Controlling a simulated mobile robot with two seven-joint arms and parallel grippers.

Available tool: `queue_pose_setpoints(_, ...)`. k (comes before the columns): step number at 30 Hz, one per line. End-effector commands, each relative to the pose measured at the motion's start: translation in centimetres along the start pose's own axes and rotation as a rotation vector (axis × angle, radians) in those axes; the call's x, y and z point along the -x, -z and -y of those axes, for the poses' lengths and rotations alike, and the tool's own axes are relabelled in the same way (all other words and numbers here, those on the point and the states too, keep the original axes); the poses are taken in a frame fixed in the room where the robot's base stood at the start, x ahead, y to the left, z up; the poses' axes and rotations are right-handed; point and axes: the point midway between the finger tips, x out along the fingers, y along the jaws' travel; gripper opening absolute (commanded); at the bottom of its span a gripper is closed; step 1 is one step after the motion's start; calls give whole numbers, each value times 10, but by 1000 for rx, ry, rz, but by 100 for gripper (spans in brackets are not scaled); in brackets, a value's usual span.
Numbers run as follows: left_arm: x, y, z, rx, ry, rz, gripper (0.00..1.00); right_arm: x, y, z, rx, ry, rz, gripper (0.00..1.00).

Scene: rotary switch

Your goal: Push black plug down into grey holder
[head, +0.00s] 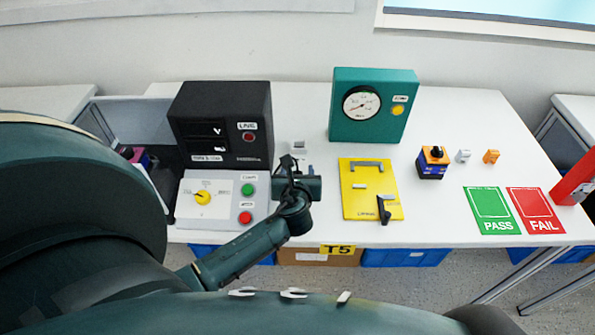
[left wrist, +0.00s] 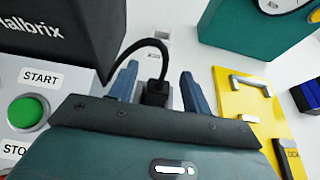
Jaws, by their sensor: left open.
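The black plug (left wrist: 155,92) with its curved black cable is between the two blue fingers of my left gripper (left wrist: 158,74) in the left wrist view. The fingers are open, one on each side, with gaps to the plug. A bit of grey (left wrist: 171,98) shows just beside the plug, seemingly the grey holder; the plug's lower end is hidden by my gripper body, so I cannot tell how deep it sits. In the head view my left gripper (head: 291,170) is over this spot, between the control box and the yellow board. My right gripper is not in view.
The black meter box (head: 222,125) and its panel with green and red buttons (head: 247,204) stand close on the left. The yellow board (head: 356,205) is close on the right, the teal gauge box (head: 345,130) behind. Green and red mats lie farther right.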

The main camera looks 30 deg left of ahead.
Motion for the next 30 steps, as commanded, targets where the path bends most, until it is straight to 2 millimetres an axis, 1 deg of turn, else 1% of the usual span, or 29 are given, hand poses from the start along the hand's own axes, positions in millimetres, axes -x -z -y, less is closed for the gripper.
queue_pose_setpoints(10, 0, 0, 0, 0, 0, -1, 49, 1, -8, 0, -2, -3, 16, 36)
queue_pose_setpoints(12, 15, 1, 0, -1, 1, -2, 49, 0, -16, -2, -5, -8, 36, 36)
queue_pose_setpoints(14, 28, 1, 0, 0, 1, -3, 49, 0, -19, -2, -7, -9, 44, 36)
queue_pose_setpoints(21, 85, 1, 0, 1, 1, -3, 49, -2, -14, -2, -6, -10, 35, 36)
queue_pose_setpoints(25, 109, 0, 0, 1, 1, -2, 49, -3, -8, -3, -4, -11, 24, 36)
queue_pose_setpoints(30, 127, 1, 0, -1, 0, -1, 49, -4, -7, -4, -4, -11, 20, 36)
